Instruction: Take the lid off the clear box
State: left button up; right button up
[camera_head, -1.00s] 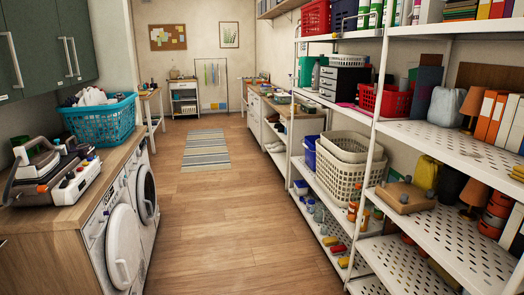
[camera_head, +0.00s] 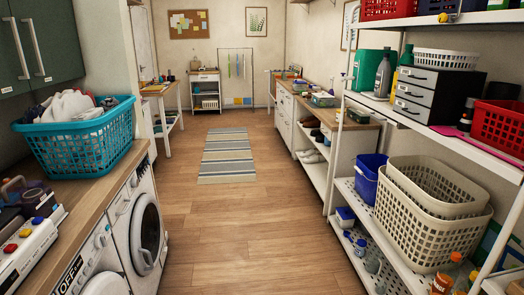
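A small see-through-looking box (camera_head: 322,100) stands on the wooden counter along the right wall, ahead of me. It is small in the picture, and I cannot make out its lid clearly. Another small container (camera_head: 358,115) stands nearer on the same counter, with mixed colours in or on it. I cannot tell for sure which of the two is the clear box. Neither of my grippers is in view.
A striped rug (camera_head: 228,155) lies on the open wooden floor (camera_head: 235,235) ahead. Washing machines and a turquoise laundry basket (camera_head: 82,140) line the left. Shelving with beige baskets (camera_head: 428,215) and a blue bucket (camera_head: 370,178) lines the right. A white trolley (camera_head: 205,92) stands at the back.

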aim_at(323, 94)
jog(key=i, duration=1.1)
jog(key=i+l, duration=0.1)
jog(key=i, duration=1)
jog(key=i+j, duration=0.1)
jog(key=i, duration=1.35)
jog(key=i+j, duration=0.1)
jog(key=i, duration=1.4)
jog(key=i+j, duration=0.1)
jog(key=i, duration=1.35)
jog(key=i+z, duration=0.35)
jog(key=i, duration=0.15)
jog(key=i+j+z, duration=0.1)
jog(key=i+z, duration=0.25)
jog(key=i, duration=0.15)
jog(key=i+j+z, duration=0.25)
jog(key=i+z, duration=0.15)
jog(key=i+j+z, duration=0.35)
jog(key=i, duration=0.15)
